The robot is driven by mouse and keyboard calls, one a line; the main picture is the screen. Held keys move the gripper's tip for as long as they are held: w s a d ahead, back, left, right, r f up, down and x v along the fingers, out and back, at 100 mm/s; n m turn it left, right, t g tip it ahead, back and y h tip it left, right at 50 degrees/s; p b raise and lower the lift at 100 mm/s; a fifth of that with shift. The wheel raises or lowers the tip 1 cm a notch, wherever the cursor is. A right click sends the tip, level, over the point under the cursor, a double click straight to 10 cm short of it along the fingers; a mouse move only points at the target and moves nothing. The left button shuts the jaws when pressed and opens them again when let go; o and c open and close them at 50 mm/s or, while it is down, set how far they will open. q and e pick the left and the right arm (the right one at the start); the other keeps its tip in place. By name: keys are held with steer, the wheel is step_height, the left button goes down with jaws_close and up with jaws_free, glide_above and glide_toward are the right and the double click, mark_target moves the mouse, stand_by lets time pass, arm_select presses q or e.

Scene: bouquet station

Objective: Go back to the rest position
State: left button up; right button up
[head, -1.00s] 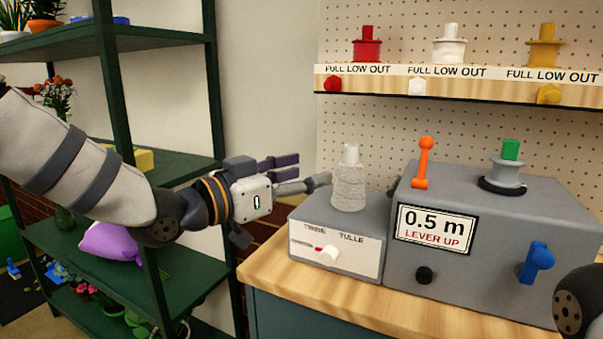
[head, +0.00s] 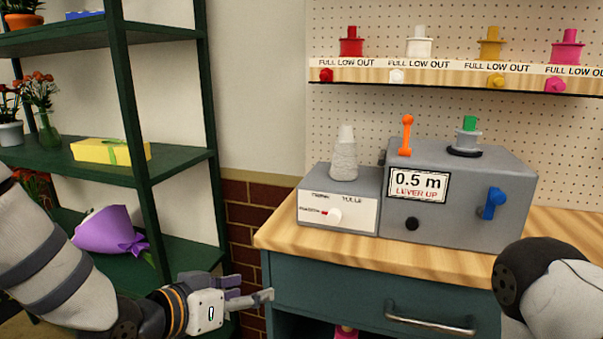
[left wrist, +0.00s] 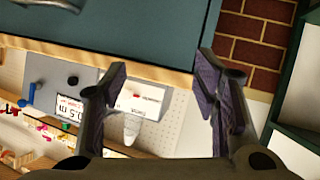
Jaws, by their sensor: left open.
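My left gripper (head: 246,291) is low in the head view, in front of the teal cabinet (head: 300,283) and left of its drawer handle. It is open and empty. In the left wrist view its two fingers (left wrist: 165,90) stand apart with nothing between them close by. My right arm shows only as a link at the lower right of the head view, and its gripper is out of view.
A grey machine (head: 460,200) with a "0.5 m" sign and a tulle box (head: 338,212) with a white cone (head: 344,158) stand on the wooden worktop (head: 290,238). A green shelf (head: 190,157) with a purple bouquet (head: 105,230) stands at the left.

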arm_select(q)
steer(key=s+a+f+n+g+y, duration=0.2)
steer(key=s+a+f+g, duration=0.1)
steer(key=s+f, duration=0.65)
steer(key=s+a+f+n+g+y, duration=0.1)
steer(key=s+a+f+g+y, duration=0.15)
steer(key=s+f, duration=0.65)
steer(key=s+a+f+g+y, duration=0.1)
steer(key=s+a+f+g, duration=0.2)
steer(key=s, duration=0.7)
steer(key=s+a+f+n+g+y, duration=0.1)
steer(key=s+a+f+g+y, duration=0.1)
steer(key=s, duration=0.8)
steer(key=shift+a+f+n+g, duration=0.3)
steer(key=shift+a+f+g, duration=0.4)
steer(key=shift+a, duration=0.35)
steer(key=shift+c, duration=0.5)
